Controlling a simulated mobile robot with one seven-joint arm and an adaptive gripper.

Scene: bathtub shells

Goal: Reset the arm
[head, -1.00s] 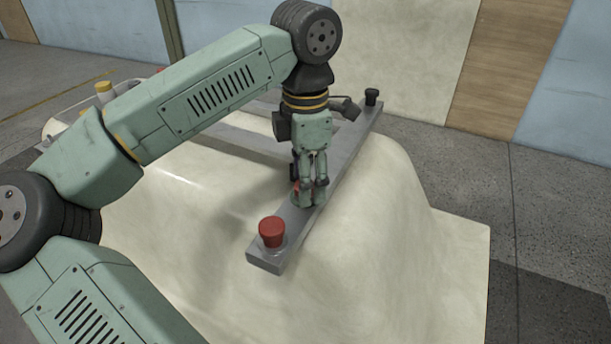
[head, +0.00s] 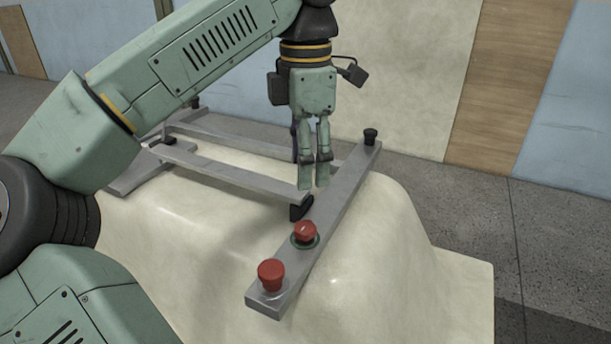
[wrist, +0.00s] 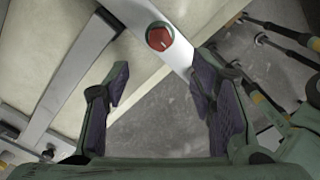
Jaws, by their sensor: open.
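My gripper (head: 316,186) hangs with its fingers pointing down, above the grey metal bar on top of the cream bathtub shell (head: 190,265). It is empty. In the wrist view its two fingers (wrist: 160,95) stand wide apart with nothing between the pads. A red knob with a green ring at its base (head: 305,233) sits on the bar (head: 345,185), below and in front of the fingertips. The knob also shows in the wrist view (wrist: 160,38), beyond the fingertips. A second red knob (head: 271,274) sits at the bar's near end.
A black knob (head: 370,136) stands at the bar's far end. Grey crossbars (head: 235,178) run left over the shell to another bar (head: 140,175). Wall panels (head: 400,70) stand behind. Grey floor (head: 470,200) is clear at the right.

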